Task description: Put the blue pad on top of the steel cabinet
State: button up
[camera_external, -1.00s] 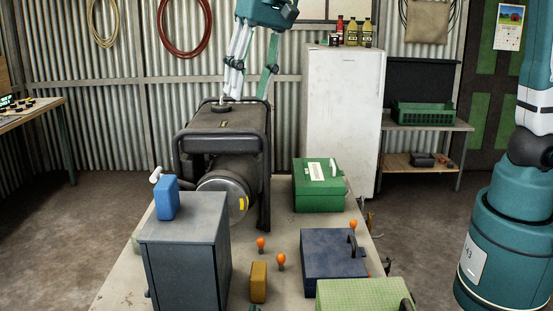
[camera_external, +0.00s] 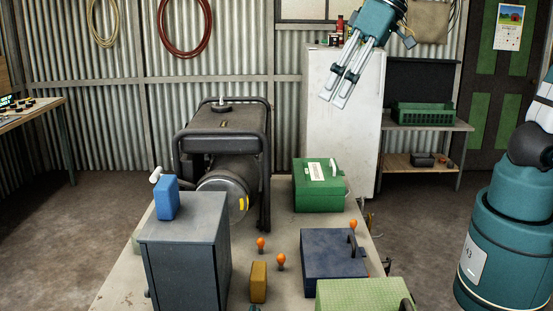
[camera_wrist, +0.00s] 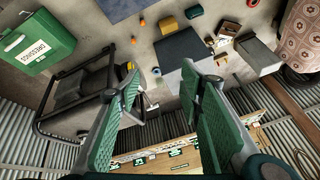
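The blue pad (camera_external: 167,198) stands upright on top of the grey steel cabinet (camera_external: 185,260), near its back left edge, in the external view. My gripper (camera_external: 334,101) is high up, in front of the white fridge, well away from the pad and to its right. In the wrist view my gripper (camera_wrist: 160,76) has its green-padded fingers wide apart with nothing between them. I cannot surely make out the pad in the wrist view.
A generator (camera_external: 228,125) in a black frame stands behind the cabinet. A green box (camera_external: 318,198), a navy box (camera_external: 333,265), a light green box (camera_external: 362,295), a yellow block (camera_external: 258,282) and several orange bulbs share the table. A white fridge (camera_external: 340,140) stands behind.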

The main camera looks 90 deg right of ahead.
jog(key=s+d+f+n+t, duration=0.1)
jog(key=s+f+n, duration=0.4)
jog(key=s, duration=0.8)
jog(key=shift+s+d+f+t, duration=0.2)
jog(key=shift+f+t, duration=0.3)
jog(key=shift+f, duration=1.2)
